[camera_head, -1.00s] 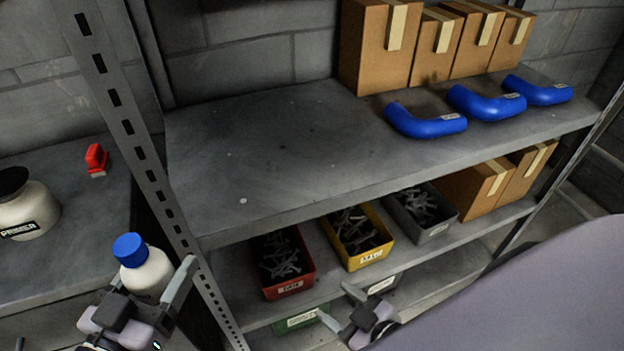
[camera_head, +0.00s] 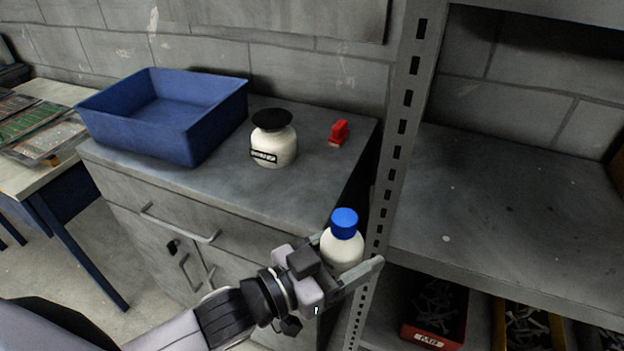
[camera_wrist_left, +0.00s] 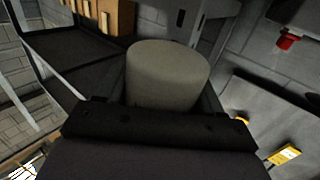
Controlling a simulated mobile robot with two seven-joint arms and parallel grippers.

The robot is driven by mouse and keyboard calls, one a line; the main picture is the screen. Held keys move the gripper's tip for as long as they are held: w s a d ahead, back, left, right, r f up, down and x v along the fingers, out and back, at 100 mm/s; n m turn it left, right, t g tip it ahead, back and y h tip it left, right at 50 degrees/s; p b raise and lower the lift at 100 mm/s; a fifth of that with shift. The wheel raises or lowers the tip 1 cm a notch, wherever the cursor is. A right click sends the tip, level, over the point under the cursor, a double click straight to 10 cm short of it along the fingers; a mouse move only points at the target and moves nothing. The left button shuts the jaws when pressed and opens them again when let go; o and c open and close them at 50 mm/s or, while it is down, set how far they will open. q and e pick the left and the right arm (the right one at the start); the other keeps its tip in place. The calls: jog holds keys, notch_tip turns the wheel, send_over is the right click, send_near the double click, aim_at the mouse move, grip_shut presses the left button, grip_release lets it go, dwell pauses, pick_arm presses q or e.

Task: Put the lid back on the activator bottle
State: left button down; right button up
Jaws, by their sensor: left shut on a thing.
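A white bottle (camera_head: 342,247) with a blue lid (camera_head: 344,222) on its top is between the fingers of my left gripper (camera_head: 348,257), in front of the cabinet's right edge and the rack post. The gripper is shut on the bottle, which looks nearly upright. The lid looks seated on the neck. No label shows on the bottle. In the left wrist view the bottle is a pale rounded body (camera_wrist_left: 167,75), with no blue lid visible. My right gripper is not in the head view.
A grey cabinet top (camera_head: 225,190) carries a blue bin (camera_head: 185,145), a white jar (camera_head: 273,148) with a black lid, and a small red object (camera_head: 339,132). The cabinet's front part is clear. The rack post (camera_head: 398,130) stands close right, beside a mostly bare shelf (camera_head: 500,215).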

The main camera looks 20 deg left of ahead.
pick_arm(q)
jog(key=w+a+r+n+t+y+b, duration=0.1)
jog(key=w+a+r+n+t+y, duration=0.5)
jog(key=w+a, duration=0.8)
jog(key=w+a+r+n+g+y, duration=0.1)
jog(key=w+a+r+n+y, duration=0.1)
jog(key=a+r+y, duration=0.5)
jog(key=a+r+b, duration=0.1)
jog(key=a+r, duration=0.3)
jog(key=a, duration=0.3)
jog(key=shift+w+a+n+g, duration=0.25)
jog(key=shift+a+n+g, duration=0.05)
jog(key=shift+n+g, duration=0.1)
notch_tip(320, 180, down, 16)
jog(key=shift+r+b, duration=0.15)
jog(key=shift+b, duration=0.6)
jog(key=shift+f, duration=2.15)
jog(key=shift+b, duration=0.3)
